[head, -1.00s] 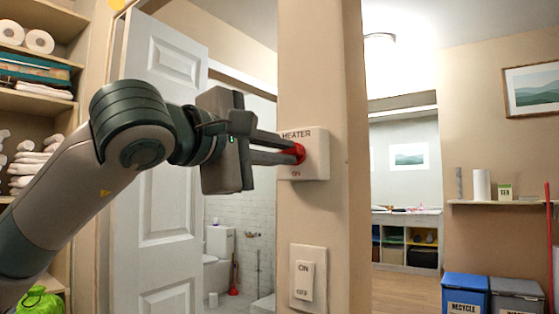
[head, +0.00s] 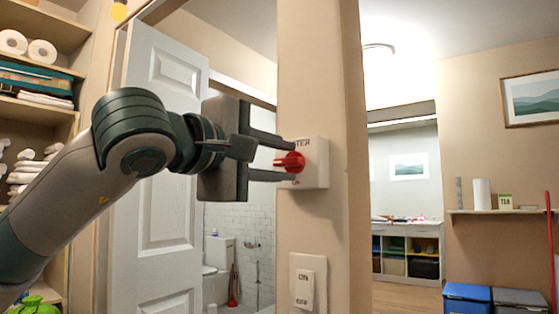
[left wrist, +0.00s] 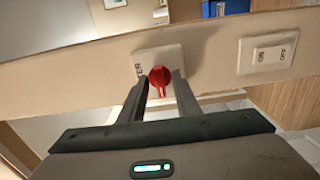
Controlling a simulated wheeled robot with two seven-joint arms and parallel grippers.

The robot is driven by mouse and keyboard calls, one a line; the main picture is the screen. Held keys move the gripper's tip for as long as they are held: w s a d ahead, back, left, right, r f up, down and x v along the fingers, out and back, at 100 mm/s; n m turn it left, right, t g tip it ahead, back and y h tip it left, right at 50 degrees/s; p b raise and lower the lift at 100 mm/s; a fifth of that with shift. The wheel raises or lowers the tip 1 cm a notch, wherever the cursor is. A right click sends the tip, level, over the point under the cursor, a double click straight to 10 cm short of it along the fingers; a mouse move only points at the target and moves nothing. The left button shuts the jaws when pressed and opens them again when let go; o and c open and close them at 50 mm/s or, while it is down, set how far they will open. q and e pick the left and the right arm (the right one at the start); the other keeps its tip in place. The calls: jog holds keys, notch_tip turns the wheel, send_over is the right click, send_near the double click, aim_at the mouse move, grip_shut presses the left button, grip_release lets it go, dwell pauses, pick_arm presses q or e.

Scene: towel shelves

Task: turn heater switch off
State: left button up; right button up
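The heater switch is a white wall box (head: 318,160) with a red knob (head: 290,161), on the narrow face of a beige pillar. Its lettering is partly covered by a finger; part of "HEATER" shows above the knob and small red lettering below. The knob's red grip points left in the head view. My left gripper (head: 287,158) reaches in from the left, open, with one finger above the knob and one below. In the left wrist view the red knob (left wrist: 160,80) lies between the two fingertips (left wrist: 160,77), with slight gaps. My right gripper is out of view.
A light switch (head: 307,285) marked ON and OFF sits lower on the same pillar. A white door (head: 160,220) stands behind my left arm, with a bathroom beyond. Shelves with towels and rolls (head: 42,52) are at far left. Recycle bins (head: 466,292) are at lower right.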

pick_arm(q)
jog(key=shift+s+a, duration=0.1)
jog(key=shift+a, duration=0.05)
